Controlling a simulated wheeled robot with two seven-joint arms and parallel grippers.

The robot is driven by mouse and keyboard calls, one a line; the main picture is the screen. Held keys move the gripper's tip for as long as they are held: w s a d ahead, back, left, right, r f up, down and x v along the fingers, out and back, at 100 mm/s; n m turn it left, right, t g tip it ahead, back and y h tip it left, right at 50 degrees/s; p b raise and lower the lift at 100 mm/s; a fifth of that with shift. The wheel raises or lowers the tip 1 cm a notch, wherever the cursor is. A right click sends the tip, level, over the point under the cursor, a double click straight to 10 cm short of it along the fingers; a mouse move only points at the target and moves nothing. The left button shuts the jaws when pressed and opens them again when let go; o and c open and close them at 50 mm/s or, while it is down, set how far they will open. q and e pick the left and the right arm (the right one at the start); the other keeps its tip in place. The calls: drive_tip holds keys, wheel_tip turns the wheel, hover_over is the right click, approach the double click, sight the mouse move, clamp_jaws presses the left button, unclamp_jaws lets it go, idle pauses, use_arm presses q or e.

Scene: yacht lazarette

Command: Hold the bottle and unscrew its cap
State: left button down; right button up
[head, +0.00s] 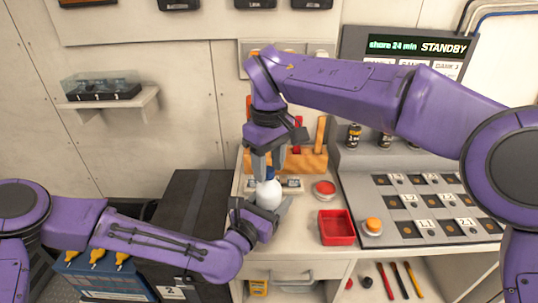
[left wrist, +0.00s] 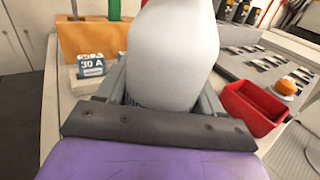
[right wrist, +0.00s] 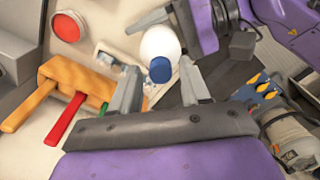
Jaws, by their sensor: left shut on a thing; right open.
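A white bottle (head: 268,192) with a blue cap (head: 269,174) stands upright on the counter. My left gripper (head: 264,212) is shut on the bottle's body, and its fingers show on both sides of the bottle (left wrist: 172,55) in the left wrist view. My right gripper (head: 268,160) points down from above, open, around or just over the cap. In the right wrist view the cap (right wrist: 160,70) lies between the open fingertips, with the white bottle (right wrist: 160,43) beyond it. I cannot tell whether a finger touches the cap.
A red tray (head: 336,228) and a red button (head: 325,188) are right of the bottle. A wooden tool rack (head: 306,162) stands behind. A panel with an orange button (head: 373,226) is farther right. A black case (head: 180,215) is at the left.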

clamp_jaws()
drive_tip(key=n, duration=0.6)
drive_tip(key=shift+n, duration=0.3)
drive_tip(key=n, duration=0.6)
drive_tip(key=shift+n, duration=0.3)
drive_tip(key=n, duration=1.2)
drive_tip(key=shift+r, duration=0.1)
drive_tip(key=n, duration=0.3)
drive_tip(key=shift+d+n, duration=0.1)
drive_tip(key=shift+n, duration=0.3)
drive_tip(key=n, duration=0.6)
drive_tip(key=shift+w, duration=0.1)
drive_tip(key=n, duration=1.9)
drive_tip(key=shift+r, duration=0.2)
